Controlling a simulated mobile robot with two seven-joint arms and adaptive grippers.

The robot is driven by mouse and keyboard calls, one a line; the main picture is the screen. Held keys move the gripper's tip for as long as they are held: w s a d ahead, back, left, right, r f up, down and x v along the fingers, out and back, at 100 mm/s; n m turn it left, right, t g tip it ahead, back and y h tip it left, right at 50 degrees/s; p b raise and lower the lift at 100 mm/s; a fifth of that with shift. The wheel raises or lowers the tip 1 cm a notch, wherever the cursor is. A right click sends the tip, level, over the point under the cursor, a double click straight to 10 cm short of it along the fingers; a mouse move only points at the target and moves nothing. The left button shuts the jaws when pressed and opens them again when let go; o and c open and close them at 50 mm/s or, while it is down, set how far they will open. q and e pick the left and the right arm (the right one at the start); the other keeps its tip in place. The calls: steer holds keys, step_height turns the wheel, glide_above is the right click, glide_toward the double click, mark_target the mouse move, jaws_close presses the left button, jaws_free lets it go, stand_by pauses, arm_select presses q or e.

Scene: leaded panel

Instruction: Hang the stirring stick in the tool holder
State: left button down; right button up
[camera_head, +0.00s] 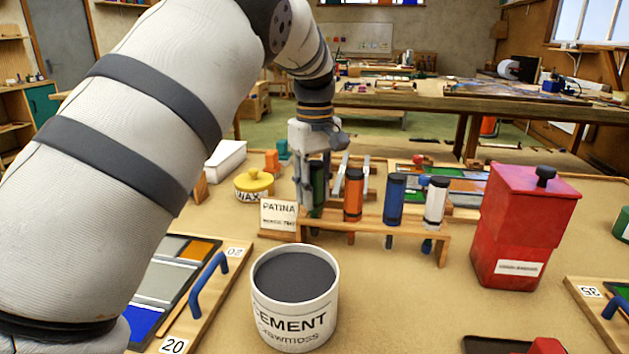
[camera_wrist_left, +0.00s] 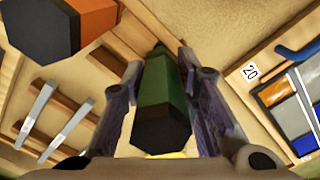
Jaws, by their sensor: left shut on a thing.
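The wooden tool holder (camera_head: 375,227) stands on the table in the head view. Orange (camera_head: 353,195), blue (camera_head: 395,199) and white (camera_head: 436,202) handles stand upright in it. My left gripper (camera_head: 311,196) is at its left end, shut around an upright green handle (camera_head: 318,184), which I take to be the stirring stick. In the left wrist view the green handle (camera_wrist_left: 162,100) sits between both fingers, with the orange handle (camera_wrist_left: 60,25) beside it. The stick's lower end is hidden, so I cannot tell whether it rests in the holder. My right gripper is out of view.
A cement tub (camera_head: 295,300) stands in front of the holder and a red bin (camera_head: 520,225) to its right. A patina sign (camera_head: 279,215) and yellow wax pot (camera_head: 254,184) are close on the left. A panel board with blue handle (camera_head: 208,283) lies front left.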

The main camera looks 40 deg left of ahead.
arm_select(q)
steer(key=c, duration=1.2)
jaws_free()
